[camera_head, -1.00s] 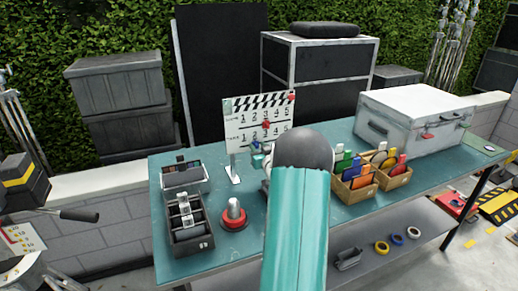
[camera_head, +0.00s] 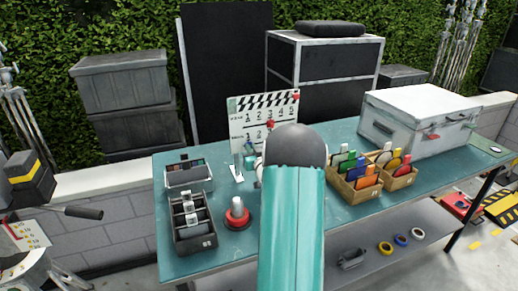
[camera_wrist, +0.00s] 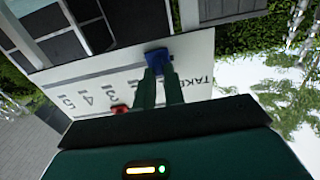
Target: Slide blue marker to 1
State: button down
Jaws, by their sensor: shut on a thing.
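The white clapperboard (camera_head: 262,105) stands on the teal table with two numbered rows. In the wrist view the board (camera_wrist: 95,85) is upside down, with a row of numbers beside the word TAKE. The blue marker (camera_wrist: 157,55) is at the board's edge along that row, past the 2 on the TAKE side. My gripper (camera_wrist: 158,70) is shut on the blue marker. Its fingers cover the spot where the 1 would be. One red marker (camera_head: 270,124) is between the rows near 3; another (camera_head: 296,97) is at the upper row's right end. My arm hides the board's lower right in the head view.
A red button (camera_head: 237,214) and a dark compartment box (camera_head: 195,243) stand at the table's left. Wooden boxes of coloured cards (camera_head: 350,193) stand right of my arm. A white case (camera_head: 410,125) is at the right end. Bare table lies in front of the boxes.

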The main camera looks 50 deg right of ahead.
jog(key=shift+w+a, duration=0.2)
jog(key=c, duration=1.5)
grip_release()
jog(key=shift+a, duration=0.1)
jog(key=v, duration=1.4)
